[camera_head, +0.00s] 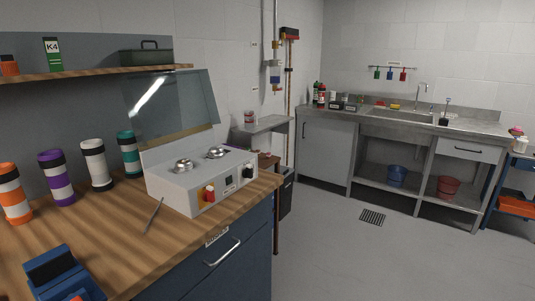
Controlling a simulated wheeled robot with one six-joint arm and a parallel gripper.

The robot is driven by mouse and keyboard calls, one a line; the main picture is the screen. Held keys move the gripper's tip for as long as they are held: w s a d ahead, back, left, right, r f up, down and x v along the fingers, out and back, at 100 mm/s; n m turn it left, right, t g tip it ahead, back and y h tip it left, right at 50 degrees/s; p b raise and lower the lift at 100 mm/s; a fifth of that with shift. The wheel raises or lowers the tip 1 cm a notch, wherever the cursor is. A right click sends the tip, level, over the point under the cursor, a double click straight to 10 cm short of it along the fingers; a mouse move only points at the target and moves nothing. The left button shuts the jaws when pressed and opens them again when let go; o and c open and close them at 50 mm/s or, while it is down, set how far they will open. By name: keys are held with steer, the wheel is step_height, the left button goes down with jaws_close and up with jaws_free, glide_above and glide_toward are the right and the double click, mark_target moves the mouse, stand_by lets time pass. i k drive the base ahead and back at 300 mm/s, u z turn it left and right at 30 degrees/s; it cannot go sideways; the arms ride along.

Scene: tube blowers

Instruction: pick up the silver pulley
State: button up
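Two round silver parts with pulley-like shapes sit on top of a white machine (205,185) on the wooden workbench. The nearer silver part (183,166) is at the left, and the other silver part (215,153) is farther right. I cannot tell for sure which of them is the silver pulley. A clear raised cover (170,105) stands behind them, tilted back. My gripper is not in view.
Orange, purple, white and teal banded cylinders (96,165) stand left of the machine. A thin dark tool (153,216) lies in front of it. A blue object (60,274) is at the front left. The bench's right edge (210,237) borders open floor (335,255).

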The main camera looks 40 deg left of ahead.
mark_target(187, 166)
steer(key=u, duration=0.35)
steer(key=i, duration=1.2)
steer(key=u, duration=1.55)
steer(key=i, duration=0.9)
steer(key=u, duration=1.2)
steer(key=i, duration=0.25)
steer(key=u, duration=0.05)
